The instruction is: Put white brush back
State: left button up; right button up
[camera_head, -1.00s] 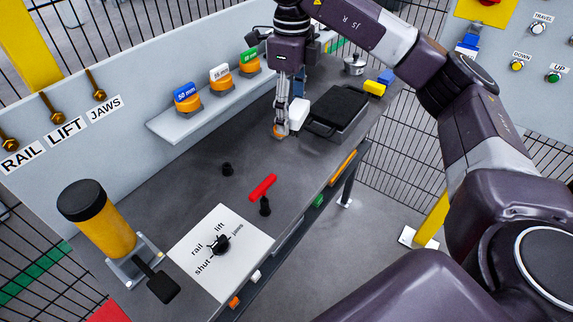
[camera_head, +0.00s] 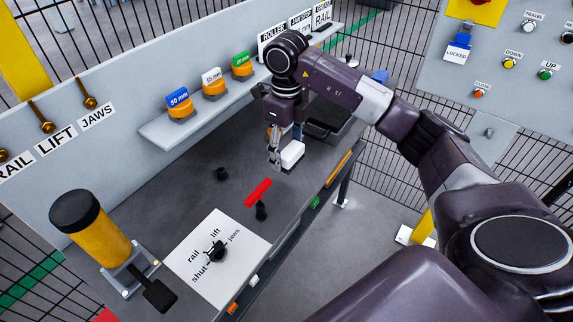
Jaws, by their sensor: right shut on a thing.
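My right gripper (camera_head: 274,160) comes down over the far middle part of the grey bench. It is shut on the white brush (camera_head: 293,155), which shows as a white block just right of the fingers. I cannot tell whether the brush is clear of the bench top or touching it. The fingers hide part of it. My left gripper is not in view.
A dark tray (camera_head: 322,130) lies behind the gripper, partly hidden by my arm. A red bar (camera_head: 258,192) and black knobs (camera_head: 261,211) are nearer. A shelf (camera_head: 160,136) holds orange-based blocks. A yellow cylinder (camera_head: 92,228) stands front left.

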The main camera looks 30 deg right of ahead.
aim_at(286, 176)
notch_tip(286, 176, down, 5)
jog(key=shift+p, duration=0.6)
jog(key=shift+f, duration=0.5)
jog(key=shift+f, duration=0.1)
jog(key=o, duration=1.1)
